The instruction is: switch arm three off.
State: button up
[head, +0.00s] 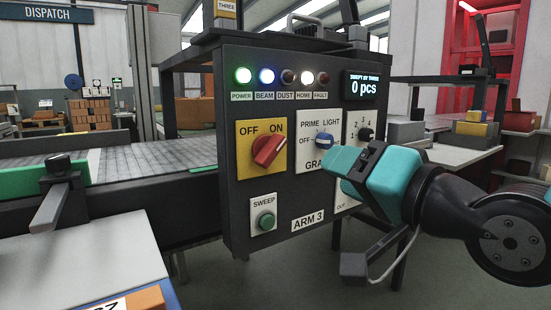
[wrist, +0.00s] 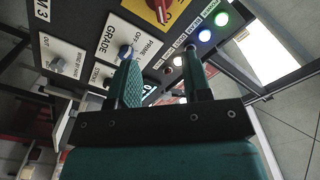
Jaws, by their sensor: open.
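The ARM 3 control panel (head: 290,195) stands upright ahead. Its red rotary switch (head: 268,150) sits on a yellow OFF/ON plate, with its handle slanted up right toward ON. The red switch also shows at the top edge of the wrist view (wrist: 157,8), partly cut off. My gripper (head: 338,172) is open and empty, right of the red switch, in front of the lower right of the panel. Contact with the panel cannot be told.
The GRADE knob (head: 324,141) and a small black selector (head: 366,133) sit right of the red switch. A green SWEEP button (head: 266,222) is below it. The green POWER lamp (head: 243,75), BEAM and HOME lamps are lit. A conveyor (head: 150,160) runs left of the panel.

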jog(key=p+x, duration=0.2)
jog(key=p, duration=1.1)
send_near(277, 149)
jog(key=w, duration=0.2)
jog(key=p+x, duration=0.1)
jog(key=x, duration=0.1)
jog(key=p+x, duration=0.2)
jog(key=x, duration=0.1)
jog(key=a+p+x, duration=0.1)
jog(key=x, duration=0.1)
jog(key=shift+s+a+r+p, duration=0.1)
jog(key=shift+p, duration=0.25)
jog(key=shift+w+a, duration=0.35)
jog(key=shift+w, duration=0.15)
grip_shut()
